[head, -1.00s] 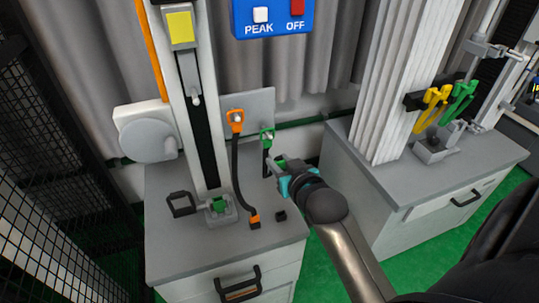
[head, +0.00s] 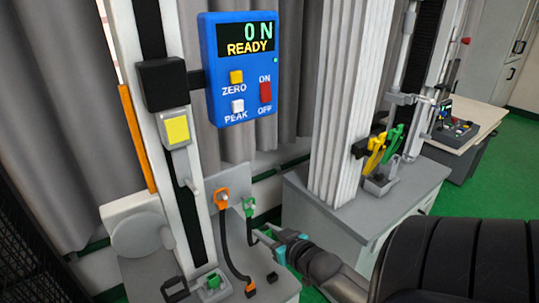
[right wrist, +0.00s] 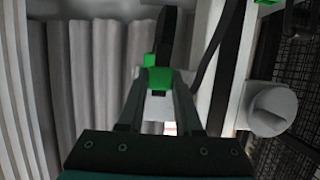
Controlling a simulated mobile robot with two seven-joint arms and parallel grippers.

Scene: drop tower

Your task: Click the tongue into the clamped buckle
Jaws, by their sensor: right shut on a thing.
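The green tongue (head: 249,206) is at the grey back panel beside the tower, with a black strap hanging below it. My right gripper (head: 262,236) reaches in from the right, just below the tongue's top in the head view. In the right wrist view, its fingers (right wrist: 158,90) are shut on a green part of the tongue (right wrist: 158,77), with the black strap running up the picture. Whether the tongue touches its peg is unclear. The green buckle (head: 213,281) sits in the clamp at the tower's foot. My left gripper is not in view.
An orange tongue (head: 222,196) with a black strap hangs left of the green one. The blue display box (head: 243,65) reads 0 N, READY. A yellow-faced block (head: 177,129) is on the tower above the buckle. A ribbed white column (head: 345,110) stands to the right.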

